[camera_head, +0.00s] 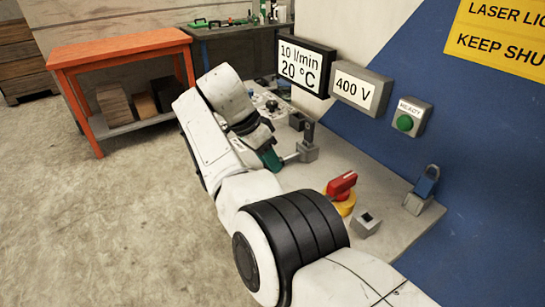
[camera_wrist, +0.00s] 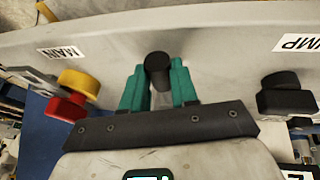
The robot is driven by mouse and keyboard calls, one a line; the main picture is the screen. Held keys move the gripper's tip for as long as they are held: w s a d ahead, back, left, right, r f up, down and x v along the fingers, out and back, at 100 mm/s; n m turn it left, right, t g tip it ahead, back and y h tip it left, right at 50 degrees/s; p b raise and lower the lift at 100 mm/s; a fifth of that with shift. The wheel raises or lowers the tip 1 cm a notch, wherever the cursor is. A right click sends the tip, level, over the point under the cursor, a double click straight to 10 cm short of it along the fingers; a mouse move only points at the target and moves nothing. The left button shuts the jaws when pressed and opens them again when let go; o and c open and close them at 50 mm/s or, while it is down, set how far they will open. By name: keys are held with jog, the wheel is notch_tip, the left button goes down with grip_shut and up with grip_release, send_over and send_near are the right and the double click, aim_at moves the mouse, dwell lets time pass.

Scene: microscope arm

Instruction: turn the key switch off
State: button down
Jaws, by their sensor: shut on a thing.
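My gripper (camera_head: 270,158) has green fingers and is down at the bench, beside a small grey block (camera_head: 308,151) with a rod reaching toward the fingers. In the wrist view my gripper (camera_wrist: 159,88) is shut on a black round-ended handle (camera_wrist: 158,62), which stands between the two fingers. I cannot tell whether this handle belongs to the key switch, and no key is clearly seen. A red rotary handle on a yellow base (camera_head: 341,190) stands nearer on the bench. It also shows in the wrist view (camera_wrist: 74,96), near a MAIN label.
A black knob (camera_wrist: 285,96) sits to the right in the wrist view, near a partly cut-off label reading UMP. A green READY button (camera_head: 404,123) is on the wall.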

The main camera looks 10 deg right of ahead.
jog(key=shift+w, duration=0.1)
dwell(0.3)
jog(key=c, duration=0.9)
grip_release()
jog(key=shift+o, duration=0.2)
